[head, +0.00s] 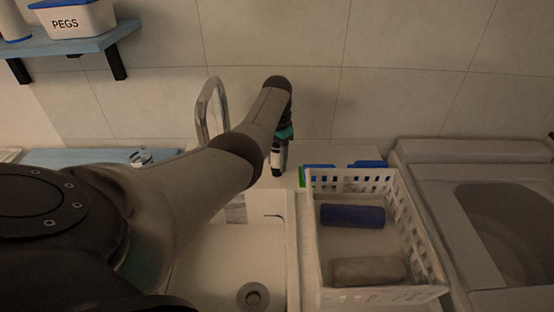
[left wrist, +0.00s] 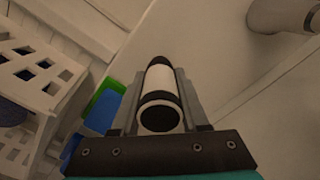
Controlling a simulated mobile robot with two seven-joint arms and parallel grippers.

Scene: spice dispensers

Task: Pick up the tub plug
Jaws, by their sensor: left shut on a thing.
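My left gripper (head: 280,160) is above the counter, behind the front basin and left of the white basket. In the left wrist view, its two grey fingers (left wrist: 160,98) are shut on a white cylinder with black bands (left wrist: 160,83), its dark round end facing the camera. I cannot tell whether this is the tub plug. A round dark drain fitting (head: 253,296) lies in the white basin (head: 215,268), well apart from the gripper. No other plug is clearly seen. My right gripper is not in view.
A white basket (head: 312,235) holds a blue roll (head: 352,216) and a grey-brown roll (head: 369,270). Blue and green items (left wrist: 104,104) stand close beside the gripper. A curved metal faucet (head: 202,110) rises behind my arm. A toilet (head: 440,235) is at the right.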

